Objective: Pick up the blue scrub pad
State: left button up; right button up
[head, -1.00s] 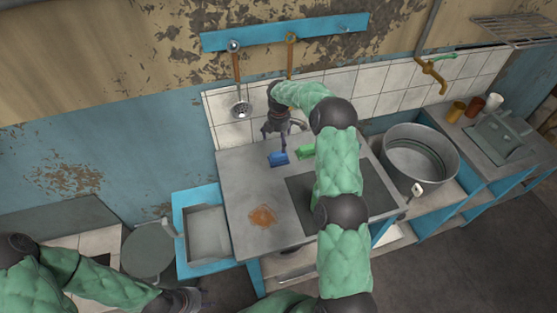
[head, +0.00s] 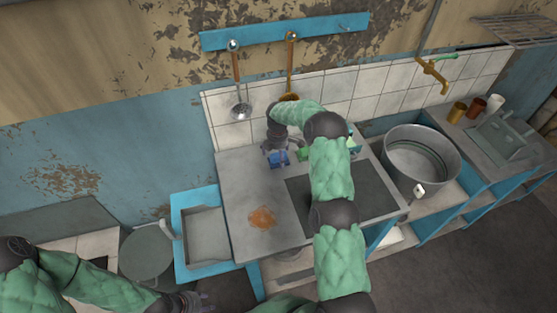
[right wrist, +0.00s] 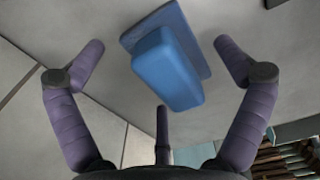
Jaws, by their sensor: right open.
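The blue scrub pad (head: 277,157) lies on the grey counter top (head: 236,178) near the tiled wall in the head view. My right gripper (head: 278,160) is over it and partly covers it. In the right wrist view the blue scrub pad (right wrist: 166,68) sits between the two spread fingers of my right gripper (right wrist: 160,58), which is open; neither finger appears to touch it. My left gripper (head: 196,302) is low at the bottom left, far from the pad, and too small to read.
An orange-brown stain (head: 262,218) and a dark hob panel (head: 370,190) are on the counter. A green item (head: 351,143) shows beside my right arm. A large metal pot (head: 421,160) stands to the right. A ladle (head: 238,85) and a spatula (head: 291,70) hang behind.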

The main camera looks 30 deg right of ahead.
aim_at(278, 154)
jog(key=shift+s, duration=0.15)
jog(key=c, duration=1.7)
jog(key=shift+a+f, duration=0.1)
jog(key=shift+f, duration=0.05)
jog(key=shift+c, duration=0.2)
jog(key=shift+s, duration=0.1)
jog(key=shift+r, duration=0.5)
notch_tip(278, 154, up, 3)
jog(key=shift+s+f+p, duration=0.1)
jog(key=shift+f+p, duration=0.05)
jog(key=shift+p, duration=0.3)
jog(key=s+a+r+p, duration=0.1)
jog(key=s+r+p, duration=0.1)
jog(key=s+r, duration=0.7)
jog(key=s, duration=0.4)
jog(key=shift+a+r, duration=0.3)
jog(key=shift+s, duration=0.1)
